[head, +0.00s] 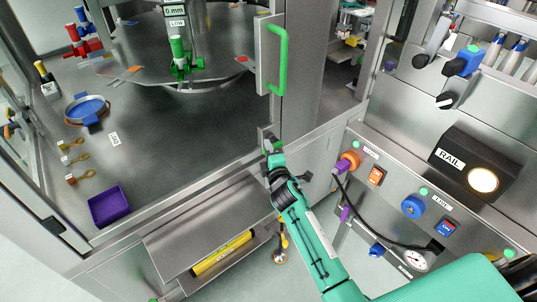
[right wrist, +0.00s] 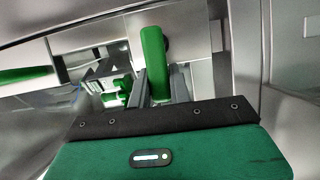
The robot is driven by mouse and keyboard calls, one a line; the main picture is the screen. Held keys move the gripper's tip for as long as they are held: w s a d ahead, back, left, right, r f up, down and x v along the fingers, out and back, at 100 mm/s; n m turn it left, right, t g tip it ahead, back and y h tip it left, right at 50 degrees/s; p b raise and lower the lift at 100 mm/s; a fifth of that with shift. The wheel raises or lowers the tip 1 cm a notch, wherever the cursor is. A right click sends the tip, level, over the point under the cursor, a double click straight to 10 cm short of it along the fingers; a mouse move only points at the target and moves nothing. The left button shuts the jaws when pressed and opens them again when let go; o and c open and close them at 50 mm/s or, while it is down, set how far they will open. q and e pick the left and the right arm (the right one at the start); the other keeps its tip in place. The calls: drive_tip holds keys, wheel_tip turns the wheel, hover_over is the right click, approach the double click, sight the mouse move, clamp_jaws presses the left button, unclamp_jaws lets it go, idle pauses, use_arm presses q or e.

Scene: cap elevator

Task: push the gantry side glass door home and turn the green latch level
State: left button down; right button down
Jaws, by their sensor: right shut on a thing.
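The green latch (right wrist: 153,62) shows in the right wrist view as a rounded green bar, long side up and down in that picture. My right gripper (head: 274,152) is at the latch by the foot of the door post, and its two fingers are shut on the latch's lower end. In the head view the gripper hides most of the latch. The side door's green handle (head: 283,60) stands upright on its metal frame (head: 268,50) above the gripper. I cannot tell whether the door is fully flush. My left gripper is out of view.
A control panel with an orange knob (head: 348,162), a blue knob (head: 412,207) and a black RAIL box (head: 472,162) stands right of my arm. Inside the cabinet are a purple tray (head: 110,206) and a blue dish (head: 87,108). A drawer with a yellow bar (head: 222,254) lies below.

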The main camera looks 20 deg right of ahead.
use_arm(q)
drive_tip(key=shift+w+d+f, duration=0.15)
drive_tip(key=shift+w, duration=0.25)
use_arm(e)
drive_tip(key=shift+f, duration=0.1)
drive_tip(key=c, duration=1.3)
unclamp_jaws()
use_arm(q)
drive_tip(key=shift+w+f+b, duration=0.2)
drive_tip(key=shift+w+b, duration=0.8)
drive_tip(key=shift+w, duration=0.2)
use_arm(e)
drive_tip(key=s, duration=1.3)
drive_tip(key=shift+s+a, duration=0.35)
drive_tip(key=shift+s, duration=0.05)
